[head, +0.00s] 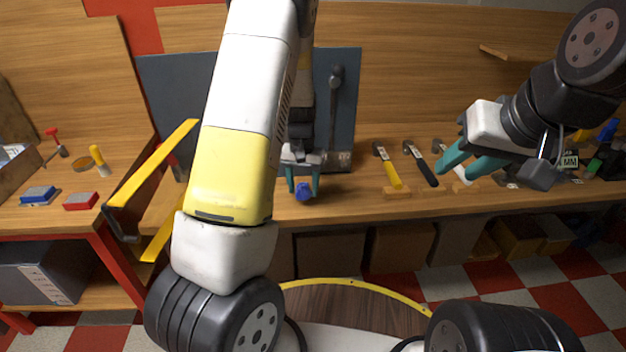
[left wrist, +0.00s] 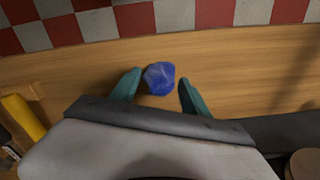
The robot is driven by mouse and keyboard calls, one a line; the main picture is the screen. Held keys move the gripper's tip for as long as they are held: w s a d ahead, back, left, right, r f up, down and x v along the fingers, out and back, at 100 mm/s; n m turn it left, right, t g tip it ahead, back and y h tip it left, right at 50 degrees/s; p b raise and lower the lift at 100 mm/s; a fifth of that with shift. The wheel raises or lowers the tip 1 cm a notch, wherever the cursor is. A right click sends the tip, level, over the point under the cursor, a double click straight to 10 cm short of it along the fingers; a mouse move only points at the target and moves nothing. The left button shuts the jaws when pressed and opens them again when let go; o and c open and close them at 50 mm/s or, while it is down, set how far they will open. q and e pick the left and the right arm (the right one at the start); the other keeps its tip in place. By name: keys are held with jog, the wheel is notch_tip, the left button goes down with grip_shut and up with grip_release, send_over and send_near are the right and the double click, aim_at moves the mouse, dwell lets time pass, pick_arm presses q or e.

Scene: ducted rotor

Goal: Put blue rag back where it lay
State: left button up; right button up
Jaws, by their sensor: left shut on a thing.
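The blue rag (head: 304,191) is a small crumpled bundle at the front part of the wooden workbench. My left gripper (head: 303,186) points down and is shut on the rag. In the left wrist view the rag (left wrist: 159,78) sits between the teal fingertips (left wrist: 160,92), over bare wood near the bench's front edge. I cannot tell whether it touches the bench top. My right gripper (head: 468,160) is open and empty, above the bench on the right, with its fingers apart over the tools.
Hammers, one with a yellow handle (head: 388,165), lie right of the rag, with a wooden block (head: 397,192) in front. A grey panel (head: 166,88) stands behind. A red-framed table (head: 65,222) with small tools stands left. A yellow-edged part (head: 155,165) juts between them.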

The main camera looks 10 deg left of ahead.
pick_arm(q)
jog(key=shift+s+f, duration=0.1)
jog(key=shift+f, duration=1.55)
jog(key=shift+f, duration=0.1)
jog(key=o, duration=1.2)
notch_tip(320, 180, up, 12)
jog(key=shift+f, duration=0.2)
notch_tip(320, 180, up, 7)
jog(key=t+h, duration=0.1)
send_over(303, 195)
jog(key=s, duration=0.2)
jog(key=s+d+r+t, duration=0.1)
jog(key=s+r+t, duration=0.1)
jog(key=s+r, duration=0.4)
jog(key=s+r+t+h, duration=0.1)
jog(key=s+r+t, duration=0.2)
jog(key=s+r, duration=0.4)
jog(key=s, duration=0.7)
jog(key=shift+d, duration=0.4)
